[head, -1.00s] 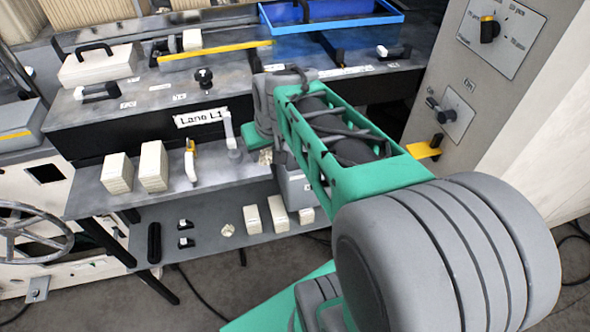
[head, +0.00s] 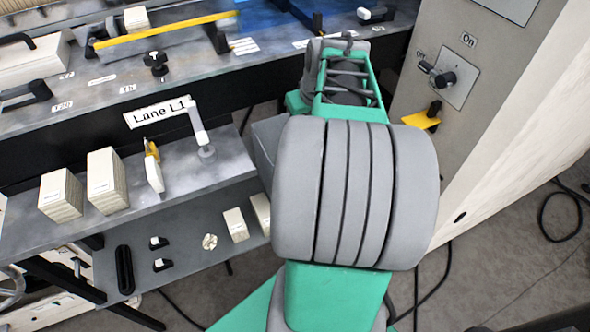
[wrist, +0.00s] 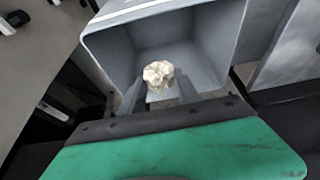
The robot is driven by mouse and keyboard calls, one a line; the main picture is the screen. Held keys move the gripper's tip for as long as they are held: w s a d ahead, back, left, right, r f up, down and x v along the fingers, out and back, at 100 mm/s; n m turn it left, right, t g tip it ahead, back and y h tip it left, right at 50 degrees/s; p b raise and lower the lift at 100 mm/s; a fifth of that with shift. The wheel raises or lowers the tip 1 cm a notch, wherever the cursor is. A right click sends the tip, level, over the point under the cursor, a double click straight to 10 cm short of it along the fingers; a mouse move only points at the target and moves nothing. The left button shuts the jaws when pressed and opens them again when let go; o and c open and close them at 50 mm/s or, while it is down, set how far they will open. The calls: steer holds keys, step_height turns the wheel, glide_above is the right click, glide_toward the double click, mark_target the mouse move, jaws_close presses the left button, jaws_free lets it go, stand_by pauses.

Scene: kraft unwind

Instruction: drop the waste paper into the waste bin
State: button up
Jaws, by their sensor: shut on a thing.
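My gripper (wrist: 158,88) is shut on a crumpled cream waste paper (wrist: 158,73), held between its two grey fingertips in the wrist view. The grey waste bin (wrist: 108,48) is open below, and the paper shows against its inside. I cannot tell how far the paper is above the rim or floor. In the head view, part of the bin (head: 264,150) shows left of my arm; my gripper and the held paper are hidden behind the arm.
A small pale round piece (head: 210,242) lies on the lower shelf (head: 188,218) near small blocks. A white post (head: 200,130) stands on the upper shelf, left of the bin. A control cabinet (head: 455,75) with a yellow lever (head: 422,120) stands right of my arm.

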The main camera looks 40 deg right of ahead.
steer(key=shift+f, duration=0.25)
steer(key=o, duration=1.4)
steer(key=shift+c, duration=0.2)
steer(key=v, duration=0.7)
steer(key=shift+s+r+p, duration=0.25)
steer(key=shift+r+p, duration=0.1)
steer(key=shift+a, duration=0.1)
